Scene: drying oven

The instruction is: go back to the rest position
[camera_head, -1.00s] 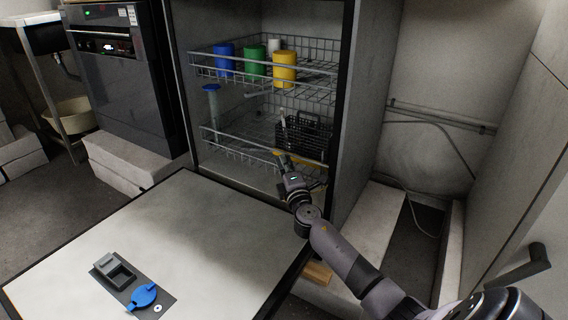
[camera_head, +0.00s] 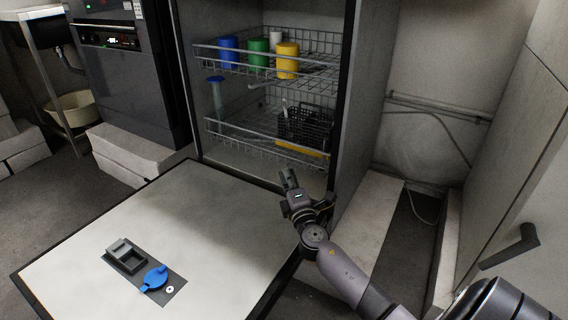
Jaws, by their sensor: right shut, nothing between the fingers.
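My right gripper (camera_head: 289,179) is at the front right of the open drying oven, just outside the lower rack and above the right rear edge of the lowered door (camera_head: 150,215). Its fingers are together and hold nothing. My right arm comes in from the lower right. My left gripper is not in view. The upper wire rack (camera_head: 215,60) holds a blue cup (camera_head: 228,52), a green cup (camera_head: 258,53), a yellow cup (camera_head: 287,61) and a white one (camera_head: 276,39) behind. The lower wire rack (camera_head: 240,138) holds a black basket (camera_head: 305,127).
The oven's right side wall (camera_head: 362,110) stands close to my right gripper. A cabinet with a dark handle (camera_head: 511,247) is at the far right. The door's inner face carries a grey dispenser with a blue cap (camera_head: 155,278). A dark machine (camera_head: 125,75) stands left.

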